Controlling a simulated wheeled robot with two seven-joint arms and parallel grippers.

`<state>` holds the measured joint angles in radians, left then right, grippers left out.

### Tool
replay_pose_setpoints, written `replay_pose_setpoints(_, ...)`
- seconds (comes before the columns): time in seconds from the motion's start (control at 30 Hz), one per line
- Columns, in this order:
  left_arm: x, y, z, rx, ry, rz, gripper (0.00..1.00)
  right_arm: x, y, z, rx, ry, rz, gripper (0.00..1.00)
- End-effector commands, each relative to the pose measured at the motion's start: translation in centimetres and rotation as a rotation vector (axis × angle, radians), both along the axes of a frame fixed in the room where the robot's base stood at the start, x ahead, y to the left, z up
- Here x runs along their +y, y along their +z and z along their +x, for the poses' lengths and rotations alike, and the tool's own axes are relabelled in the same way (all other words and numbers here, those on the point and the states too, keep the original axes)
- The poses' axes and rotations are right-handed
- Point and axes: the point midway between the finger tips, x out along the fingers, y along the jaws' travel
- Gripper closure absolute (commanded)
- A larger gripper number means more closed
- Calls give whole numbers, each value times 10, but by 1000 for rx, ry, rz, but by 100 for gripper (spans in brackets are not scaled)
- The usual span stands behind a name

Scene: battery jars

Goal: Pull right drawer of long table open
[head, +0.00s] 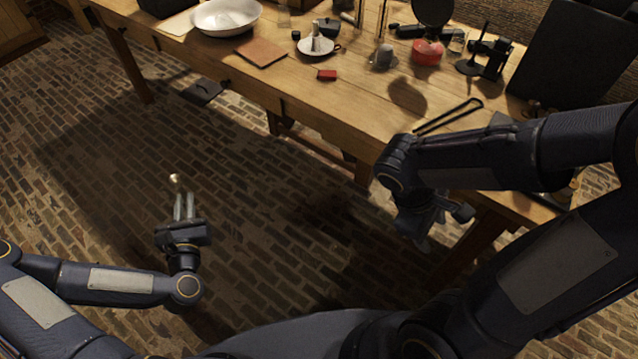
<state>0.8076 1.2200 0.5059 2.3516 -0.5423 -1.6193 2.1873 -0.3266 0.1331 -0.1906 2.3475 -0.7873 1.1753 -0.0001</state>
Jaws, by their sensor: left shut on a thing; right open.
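The long wooden table (330,105) runs diagonally across the head view, its front face toward me. I cannot make out the right drawer's outline or handle; my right arm covers the right part of the front. My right gripper (438,228) is open at the table's front right, below the top's edge, partly hidden by its own wrist. I cannot tell whether it touches the drawer. My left gripper (184,200) is over the brick floor, well apart from the table, shut on a small pale round-ended thing (174,178).
The tabletop holds a white bowl (226,17), a brown board (261,52), a small red block (327,75), a red pot (427,53) and black tongs (450,116). The brick floor before the table is clear.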

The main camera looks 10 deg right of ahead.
Motion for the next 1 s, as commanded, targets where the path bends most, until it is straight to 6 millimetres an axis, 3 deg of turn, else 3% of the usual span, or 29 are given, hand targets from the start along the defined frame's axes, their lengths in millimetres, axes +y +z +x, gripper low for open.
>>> replay_pose_setpoints(0.03, 0, -26, 2, -4, -2, 3, 100, -5, -35, 10, 57, 99, -95, 48)
replay_pose_setpoints(0.23, 0, -72, 10, -5, 1, 2, 100, -17, -96, 67, 208, 497, -496, 48)
replay_pose_setpoints(0.37, 0, -100, 14, -7, 3, 0, 100, -3, -131, 112, 266, 761, -757, 48)
replay_pose_setpoints(0.5, -1, -121, 18, -9, 5, -3, 100, 25, -163, 151, 293, 1003, -990, 48)
replay_pose_setpoints(0.77, -1, -135, 21, -10, 9, -7, 100, 62, -191, 183, 293, 1229, -1199, 48)
replay_pose_setpoints(0.87, -1, -135, 21, -10, 9, -8, 100, 60, -192, 189, 292, 1243, -1212, 48)
replay_pose_setpoints(1.0, -1, -136, 21, -10, 9, -8, 100, 44, -191, 201, 293, 1239, -1209, 48)
